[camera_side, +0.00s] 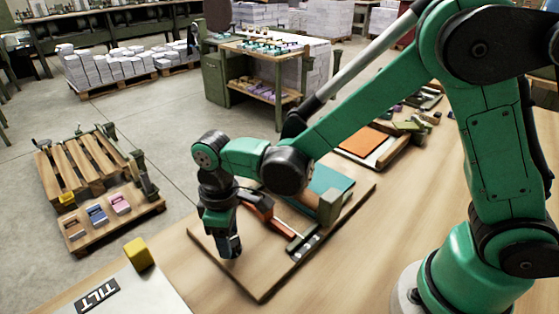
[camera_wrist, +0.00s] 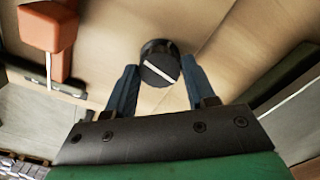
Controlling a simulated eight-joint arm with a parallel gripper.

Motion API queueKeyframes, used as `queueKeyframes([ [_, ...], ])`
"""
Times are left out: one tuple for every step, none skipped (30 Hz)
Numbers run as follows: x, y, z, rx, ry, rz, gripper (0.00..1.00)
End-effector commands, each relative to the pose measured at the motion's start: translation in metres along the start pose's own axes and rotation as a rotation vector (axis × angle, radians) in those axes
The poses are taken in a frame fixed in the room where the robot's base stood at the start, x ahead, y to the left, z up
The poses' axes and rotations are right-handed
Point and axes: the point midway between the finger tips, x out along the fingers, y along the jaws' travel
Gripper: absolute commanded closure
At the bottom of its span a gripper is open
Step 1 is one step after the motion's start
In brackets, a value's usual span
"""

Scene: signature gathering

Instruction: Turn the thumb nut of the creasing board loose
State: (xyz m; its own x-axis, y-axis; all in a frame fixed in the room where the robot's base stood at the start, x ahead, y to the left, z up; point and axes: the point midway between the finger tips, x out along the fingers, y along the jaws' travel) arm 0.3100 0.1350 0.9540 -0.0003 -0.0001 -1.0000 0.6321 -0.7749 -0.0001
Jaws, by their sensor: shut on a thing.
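The thumb nut (camera_wrist: 159,66) is a round black knob with a white line across its top, seen in the wrist view. My gripper (camera_wrist: 160,78) has one blue finger on each side of it and is shut on it. In the side view, my gripper (camera_side: 231,250) points down at the left part of the creasing board (camera_side: 262,282), a flat wooden board; the nut is hidden there. An orange-red arm (camera_side: 268,217) lies on the board to the right of my gripper. It also shows at the upper left of the wrist view (camera_wrist: 48,30).
A teal sheet (camera_side: 328,181) and a black-and-silver strip (camera_side: 305,243) lie on the board. A yellow block (camera_side: 139,254) and a white panel marked TILT (camera_side: 145,290) are at the front left. An orange sheet (camera_side: 362,141) lies behind. The table (camera_side: 410,215) is bare to the right.

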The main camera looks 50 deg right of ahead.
Motion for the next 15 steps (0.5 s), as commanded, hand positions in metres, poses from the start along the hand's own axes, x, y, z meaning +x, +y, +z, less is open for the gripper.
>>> queueKeyframes([
  [0.0002, 0.0001, 0.0001, -0.031, 0.000, 0.001, 1.00],
  [0.0002, 0.0001, 0.0001, -0.048, 0.000, 0.001, 1.00],
  [0.0002, 0.0001, 0.0000, -0.071, 0.000, 0.001, 1.00],
  [0.0002, 0.0001, 0.0000, -0.088, 0.000, 0.001, 1.00],
  [0.0002, 0.0001, 0.0000, -0.102, 0.000, 0.001, 1.00],
  [0.0002, 0.0000, 0.0000, -0.121, 0.000, 0.001, 1.00],
  [0.0002, 0.0000, 0.0000, -0.132, 0.000, 0.001, 1.00],
  [0.0002, 0.0000, 0.0000, -0.143, 0.000, 0.001, 1.00],
  [0.0003, 0.0000, 0.0000, -0.157, 0.000, 0.001, 1.00],
  [0.0003, 0.0000, 0.0000, -0.165, 0.000, 0.001, 1.00],
  [0.0003, 0.0000, 0.0000, -0.173, 0.001, 0.001, 1.00],
  [0.0003, 0.0000, 0.0000, -0.182, 0.001, 0.001, 1.00],
  [0.0003, 0.0000, 0.0000, -0.187, 0.001, 0.001, 1.00],
  [0.0003, 0.0000, 0.0000, -0.191, 0.001, 0.001, 1.00],
  [0.0003, 0.0000, 0.0000, -0.196, 0.001, 0.001, 1.00],
])
